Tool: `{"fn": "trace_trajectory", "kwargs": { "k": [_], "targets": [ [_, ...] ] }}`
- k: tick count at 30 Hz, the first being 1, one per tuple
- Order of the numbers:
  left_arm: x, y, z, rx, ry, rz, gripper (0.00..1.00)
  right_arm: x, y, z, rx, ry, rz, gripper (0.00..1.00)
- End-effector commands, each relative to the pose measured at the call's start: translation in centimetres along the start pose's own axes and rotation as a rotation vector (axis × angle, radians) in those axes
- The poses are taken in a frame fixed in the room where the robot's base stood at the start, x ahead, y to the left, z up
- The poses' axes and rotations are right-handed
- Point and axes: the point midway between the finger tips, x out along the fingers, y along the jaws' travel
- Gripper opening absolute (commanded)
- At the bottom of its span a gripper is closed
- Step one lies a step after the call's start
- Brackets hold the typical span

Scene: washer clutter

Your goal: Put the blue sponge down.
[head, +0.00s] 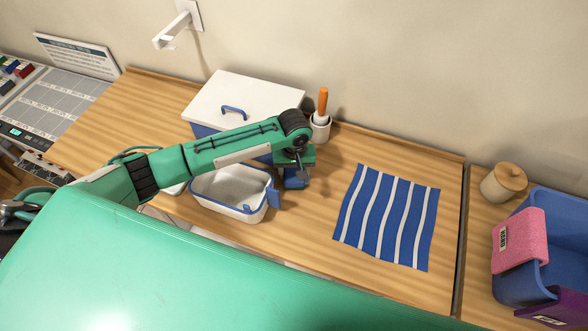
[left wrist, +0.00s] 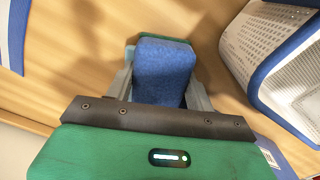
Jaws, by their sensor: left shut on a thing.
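My left gripper (head: 294,181) is over the wooden table, just right of the white basket. It is shut on the blue sponge (left wrist: 163,72), which sits between its two fingers in the left wrist view. A green layer shows at the sponge's far edge. In the head view only a little of the sponge (head: 293,184) shows below the gripper. I cannot tell whether the sponge touches the table. My right gripper is not in view.
The white basket (head: 228,203) with a blue rim stands close left of the gripper. Behind are a white-lidded box (head: 240,92) and a cup (head: 319,130) with an orange-handled tool. A striped cloth (head: 387,216) lies right. Bare table lies between gripper and cloth.

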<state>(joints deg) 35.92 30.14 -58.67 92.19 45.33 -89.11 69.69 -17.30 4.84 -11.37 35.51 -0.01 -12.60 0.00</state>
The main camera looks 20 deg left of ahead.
Motion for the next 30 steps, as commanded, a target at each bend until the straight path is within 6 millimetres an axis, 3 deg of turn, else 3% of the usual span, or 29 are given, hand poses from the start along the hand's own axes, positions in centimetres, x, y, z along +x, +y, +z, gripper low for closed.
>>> {"fn": "trace_trajectory", "kwargs": {
  "k": [5,6,9,20,25,30],
  "targets": [
    [0.1,0.0,0.0,-0.001,-0.001,0.0,0.36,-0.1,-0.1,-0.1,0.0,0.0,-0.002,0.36],
    [0.2,0.0,0.0,-0.001,-0.001,0.0,0.56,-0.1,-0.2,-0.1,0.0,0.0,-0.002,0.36],
    [0.2,0.0,0.0,-0.001,0.0,0.0,0.76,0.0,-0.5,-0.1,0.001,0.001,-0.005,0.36],
    [-0.2,0.0,-0.1,0.0,0.001,0.001,0.76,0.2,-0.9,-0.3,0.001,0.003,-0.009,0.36],
    [-2.5,0.0,-0.1,0.0,0.003,0.003,0.76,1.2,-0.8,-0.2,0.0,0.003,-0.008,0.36],
    [-6.2,0.1,-0.1,0.001,0.003,0.004,0.76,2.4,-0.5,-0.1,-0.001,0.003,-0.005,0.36]
  ]
}}
